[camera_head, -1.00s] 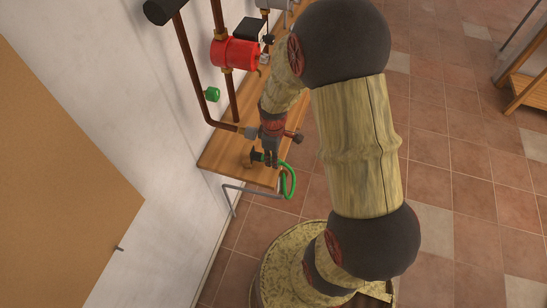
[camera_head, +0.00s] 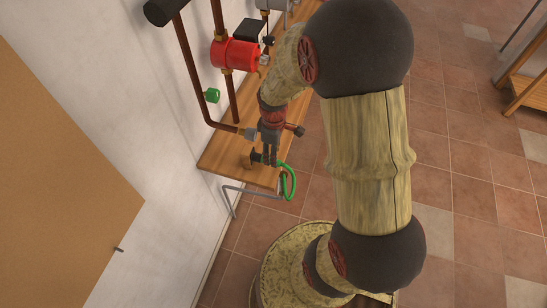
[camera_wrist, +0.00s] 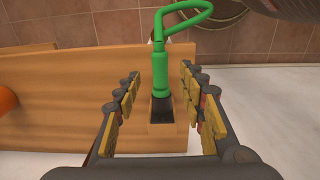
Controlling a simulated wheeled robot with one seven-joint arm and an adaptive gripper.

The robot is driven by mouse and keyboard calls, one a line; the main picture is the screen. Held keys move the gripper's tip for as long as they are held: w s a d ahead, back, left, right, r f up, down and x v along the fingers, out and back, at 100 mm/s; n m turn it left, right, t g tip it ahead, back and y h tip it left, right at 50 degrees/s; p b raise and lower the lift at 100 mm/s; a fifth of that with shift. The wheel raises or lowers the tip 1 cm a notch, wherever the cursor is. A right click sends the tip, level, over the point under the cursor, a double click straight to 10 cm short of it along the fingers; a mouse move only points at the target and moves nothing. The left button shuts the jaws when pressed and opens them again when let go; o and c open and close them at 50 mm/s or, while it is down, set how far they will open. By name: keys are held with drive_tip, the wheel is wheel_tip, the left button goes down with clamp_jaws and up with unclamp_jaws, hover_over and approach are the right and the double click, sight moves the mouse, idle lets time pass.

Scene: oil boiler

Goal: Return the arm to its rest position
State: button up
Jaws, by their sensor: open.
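My gripper (camera_head: 271,158) is over the end of the wooden shelf in the head view, at the end of my raised, bent arm. In the wrist view my gripper (camera_wrist: 162,105) is open, with its fingers spread on either side. Between and beyond the fingers is a green handle or bottle-like piece (camera_wrist: 162,75) with a green loop, set in a dark socket on a wooden block. The fingers stand apart from it. In the head view the green loop (camera_head: 290,184) hangs at the shelf's end, just below my gripper.
The wooden shelf (camera_head: 222,150) runs along the white wall (camera_head: 130,80). Copper pipes (camera_head: 190,70), a red pump (camera_head: 232,54) and a green valve knob (camera_head: 212,95) stand close to my arm. A grey bracket (camera_head: 228,195) sticks out below. The tiled floor at right is open.

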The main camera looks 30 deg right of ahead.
wheel_tip(320, 180, up, 8)
idle(0.5)
